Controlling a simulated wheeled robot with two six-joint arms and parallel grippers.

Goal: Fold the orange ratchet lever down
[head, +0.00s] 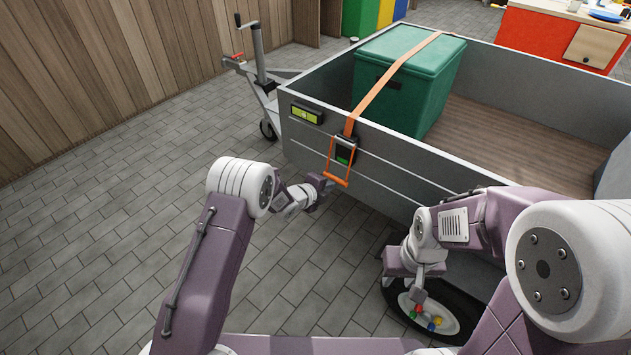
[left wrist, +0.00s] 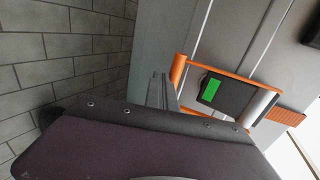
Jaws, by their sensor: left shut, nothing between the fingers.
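The orange ratchet lever (head: 337,181) is a U-shaped frame hanging outward and down from a dark ratchet body with a green label (head: 344,151) on the trailer's side wall. In the left wrist view the orange lever (left wrist: 179,70) frames the dark body and its green label (left wrist: 212,88). My left gripper (head: 325,184) is shut and empty beside the lever's end bar. In the left wrist view its fingertips (left wrist: 158,82) are just left of that bar; contact cannot be told. My right gripper (head: 420,282) is low in front of the trailer wheel; its opening is unclear.
An orange strap (head: 388,78) runs from the ratchet over a green box (head: 430,95) in the grey trailer (head: 420,160). A wheel (head: 450,318) with colored parts is by my right gripper. Paved floor (head: 90,215) is clear at left.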

